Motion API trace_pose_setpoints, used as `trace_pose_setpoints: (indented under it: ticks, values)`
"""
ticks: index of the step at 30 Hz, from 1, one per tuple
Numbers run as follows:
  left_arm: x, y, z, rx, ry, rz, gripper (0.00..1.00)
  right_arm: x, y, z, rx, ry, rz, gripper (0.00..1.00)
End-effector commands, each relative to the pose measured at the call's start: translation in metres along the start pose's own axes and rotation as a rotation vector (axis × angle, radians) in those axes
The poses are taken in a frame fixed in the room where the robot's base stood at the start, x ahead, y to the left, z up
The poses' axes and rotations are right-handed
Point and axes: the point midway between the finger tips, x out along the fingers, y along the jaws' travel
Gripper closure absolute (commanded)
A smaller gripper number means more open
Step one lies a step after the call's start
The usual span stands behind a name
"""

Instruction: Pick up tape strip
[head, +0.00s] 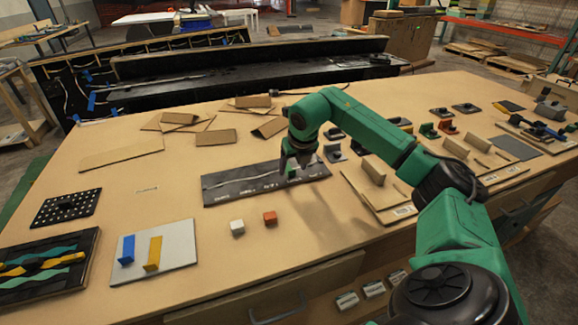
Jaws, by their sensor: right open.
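A blue strip (127,250) and a yellow strip (153,254) stand on a pale card (182,240) at the front left; they look like the tape strips. My right gripper (299,168) is open, pointing down over the dark console panel (225,190) in the middle of the table. A small green piece (292,172) shows at its fingertips; I cannot tell whether they touch it. The strips are well to the left of this gripper. My left gripper is out of view.
A white block (237,227) and an orange block (270,217) lie in front of the panel. A black perforated plate (66,206) and a dark tray (50,262) of coloured strips lie left. Cardboard pieces (215,137) lie behind; several parts and boards crowd the right.

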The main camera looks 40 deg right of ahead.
Motion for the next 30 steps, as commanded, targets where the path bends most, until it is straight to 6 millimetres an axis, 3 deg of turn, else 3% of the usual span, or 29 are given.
trace_pose_setpoints:
  ticks: [3,8,9,12,14,25,30]
  values:
    - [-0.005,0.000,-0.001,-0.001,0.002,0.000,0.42,0.012,0.001,0.000,0.000,0.001,0.001,0.34]
    - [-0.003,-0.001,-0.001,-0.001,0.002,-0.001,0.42,0.013,0.001,0.000,0.000,-0.001,0.001,0.34]
    - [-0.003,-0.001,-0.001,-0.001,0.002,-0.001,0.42,0.013,0.001,0.000,0.000,-0.001,0.001,0.41]
    - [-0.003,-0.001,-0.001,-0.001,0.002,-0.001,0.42,0.013,0.001,0.000,-0.001,-0.001,0.001,0.80]
    - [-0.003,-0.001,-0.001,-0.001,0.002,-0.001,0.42,0.013,0.001,0.000,0.000,-0.001,0.001,1.00]
    - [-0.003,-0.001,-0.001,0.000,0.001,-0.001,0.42,0.011,0.001,0.001,0.000,-0.002,0.002,1.00]
    - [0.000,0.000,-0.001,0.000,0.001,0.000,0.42,-0.002,0.001,0.007,0.001,-0.006,0.003,1.00]
